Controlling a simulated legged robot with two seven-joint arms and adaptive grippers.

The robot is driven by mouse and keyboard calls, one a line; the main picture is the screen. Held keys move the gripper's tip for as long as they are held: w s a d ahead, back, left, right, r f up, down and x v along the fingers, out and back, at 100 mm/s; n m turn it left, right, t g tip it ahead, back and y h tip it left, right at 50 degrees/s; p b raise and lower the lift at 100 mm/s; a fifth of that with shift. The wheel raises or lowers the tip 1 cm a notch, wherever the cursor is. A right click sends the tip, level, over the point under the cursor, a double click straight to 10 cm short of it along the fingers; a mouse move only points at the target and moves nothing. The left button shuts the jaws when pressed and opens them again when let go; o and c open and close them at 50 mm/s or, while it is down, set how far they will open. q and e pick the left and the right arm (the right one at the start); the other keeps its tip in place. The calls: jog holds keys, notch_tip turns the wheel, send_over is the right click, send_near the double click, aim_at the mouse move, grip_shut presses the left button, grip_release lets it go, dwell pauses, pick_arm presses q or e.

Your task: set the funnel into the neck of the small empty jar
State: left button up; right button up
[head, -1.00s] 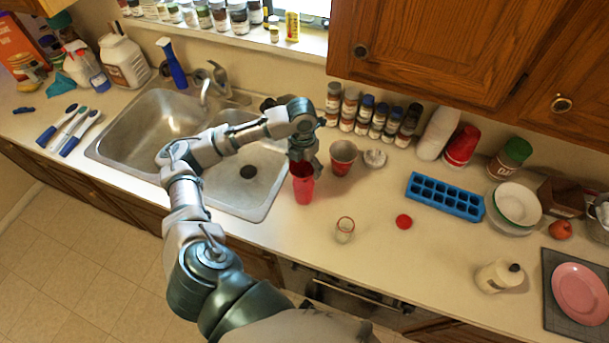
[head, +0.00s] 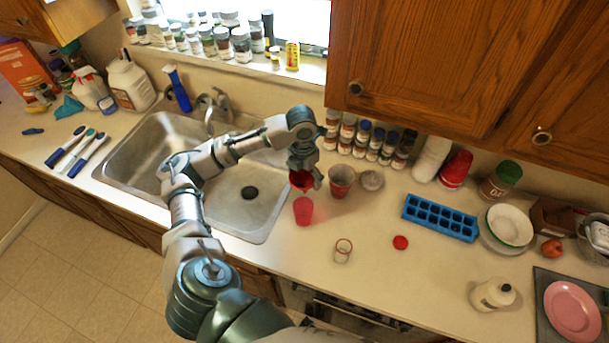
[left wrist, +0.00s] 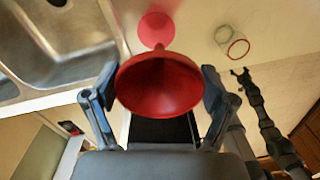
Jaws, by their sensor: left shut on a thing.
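My left gripper (head: 304,178) is shut on the red funnel (head: 301,181) and holds it above a red cup (head: 303,212) at the sink's right edge. In the left wrist view the funnel (left wrist: 158,84) sits between the two fingers, its wide mouth facing the camera, with the cup (left wrist: 156,30) beyond it. The small empty jar (head: 343,251) is clear with a red rim. It stands upright on the counter, right of and nearer than the cup, apart from the gripper. The jar (left wrist: 231,42) also shows at the upper right of the wrist view.
A red lid (head: 400,242) lies right of the jar. The sink (head: 245,190) is to the left. The counter around the jar is clear.

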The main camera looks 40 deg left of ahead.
pick_arm(q)
jog(key=shift+r+p, duration=0.55)
jog(key=shift+r, duration=1.15)
